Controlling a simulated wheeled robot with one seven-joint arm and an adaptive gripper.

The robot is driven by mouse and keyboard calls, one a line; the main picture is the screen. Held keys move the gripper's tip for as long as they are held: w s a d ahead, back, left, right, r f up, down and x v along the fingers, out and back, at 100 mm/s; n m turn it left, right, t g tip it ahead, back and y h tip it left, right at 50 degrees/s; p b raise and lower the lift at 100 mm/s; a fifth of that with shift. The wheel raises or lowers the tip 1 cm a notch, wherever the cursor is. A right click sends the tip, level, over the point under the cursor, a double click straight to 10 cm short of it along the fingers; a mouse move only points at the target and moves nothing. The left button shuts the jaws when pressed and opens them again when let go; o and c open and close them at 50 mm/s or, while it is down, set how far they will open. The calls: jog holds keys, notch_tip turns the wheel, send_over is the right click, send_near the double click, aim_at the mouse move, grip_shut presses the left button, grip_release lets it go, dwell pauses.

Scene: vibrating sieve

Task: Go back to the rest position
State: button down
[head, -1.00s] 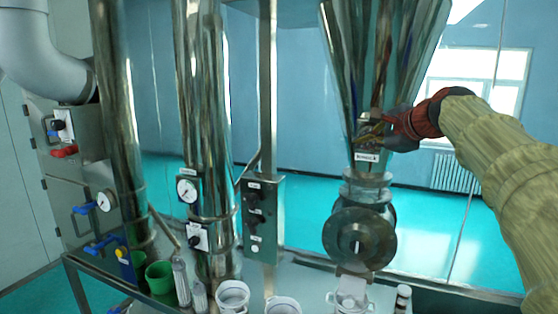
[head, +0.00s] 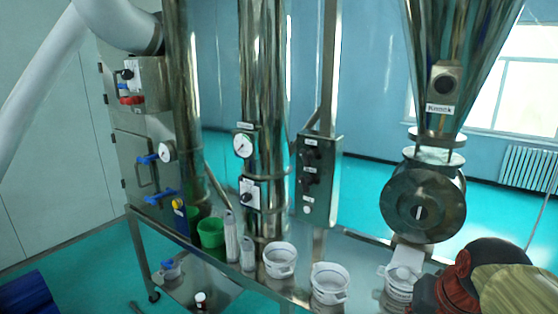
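My gripper (head: 440,298) is at the lower right of the head view, with my sleeved arm behind it at the frame's corner. Its fingers are dark and partly cut off by the bottom edge, so I cannot tell whether it is open or shut. It is in front of the table's right part, below the round valve (head: 424,203) and near a white container (head: 400,275). The steel hopper (head: 455,60) with the knock knob (head: 445,84) stands above the valve, clear of my gripper.
The steel table (head: 158,238) carries tall pipes (head: 262,60), a control box (head: 318,180), a green cup (head: 211,232), and white pots (head: 280,260), (head: 329,283). A cabinet (head: 135,165) with blue handles is at the left. Open floor (head: 85,262) lies at the lower left.

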jog(key=s+a+f+n+b, duration=0.2)
jog(key=s+f+b, duration=0.3)
jog(key=f, duration=0.4)
jog(key=s+a+f+n+b, duration=0.2)
jog(key=s+a+f+b, duration=0.3)
jog(key=f, duration=0.4)
jog(key=shift+s+a+f+b, duration=0.25)
jog(key=shift+s+b, duration=0.4)
jog(key=shift+b, duration=0.35)
jog(key=shift+r, duration=0.1)
